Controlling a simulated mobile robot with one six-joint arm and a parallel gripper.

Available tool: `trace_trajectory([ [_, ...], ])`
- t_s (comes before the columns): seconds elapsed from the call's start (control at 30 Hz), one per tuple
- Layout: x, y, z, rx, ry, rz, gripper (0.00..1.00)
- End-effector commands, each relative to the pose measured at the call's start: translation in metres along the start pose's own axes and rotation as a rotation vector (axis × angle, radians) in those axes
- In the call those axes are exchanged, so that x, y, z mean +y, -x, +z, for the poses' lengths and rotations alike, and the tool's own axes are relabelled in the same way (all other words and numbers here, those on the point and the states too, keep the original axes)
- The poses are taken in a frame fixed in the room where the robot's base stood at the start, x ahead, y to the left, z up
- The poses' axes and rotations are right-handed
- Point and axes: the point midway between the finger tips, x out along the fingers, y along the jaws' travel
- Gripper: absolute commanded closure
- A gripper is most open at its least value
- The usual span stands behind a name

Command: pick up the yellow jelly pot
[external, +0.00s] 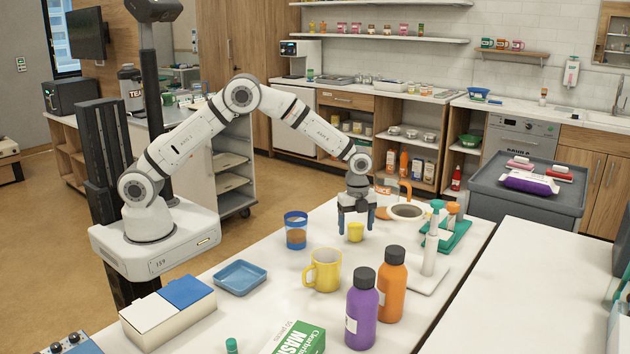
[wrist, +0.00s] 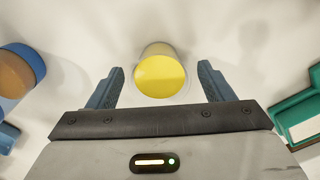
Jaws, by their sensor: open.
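The yellow jelly pot (external: 355,232) is a small yellow cup-shaped thing standing on the white table. In the wrist view its round yellow top (wrist: 160,76) sits at the top middle, just ahead of the fingertips and centred between them. My gripper (external: 356,219) points down over the pot in the external view, with its fingers on either side of it. In the wrist view the two blue-grey fingers of my gripper (wrist: 161,80) are wide apart with nothing between them that they touch.
A blue-banded tumbler (external: 296,231) stands left of the pot, and a yellow mug (external: 323,271) stands nearer the camera. Purple (external: 362,309) and orange (external: 391,285) bottles stand in front. A green tray (external: 447,238) lies to the right. Bare table surrounds the pot closely.

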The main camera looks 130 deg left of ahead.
Motion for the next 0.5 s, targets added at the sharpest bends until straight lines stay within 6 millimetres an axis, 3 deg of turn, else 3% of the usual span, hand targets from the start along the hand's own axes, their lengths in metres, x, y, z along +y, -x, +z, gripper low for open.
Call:
trace_trajectory([
  [0.2,0.0,-0.0005,0.0,0.0,0.0,0.0,0.27],
  [0.5,0.0001,-0.0002,0.0,0.0,0.0,0.0,0.52],
])
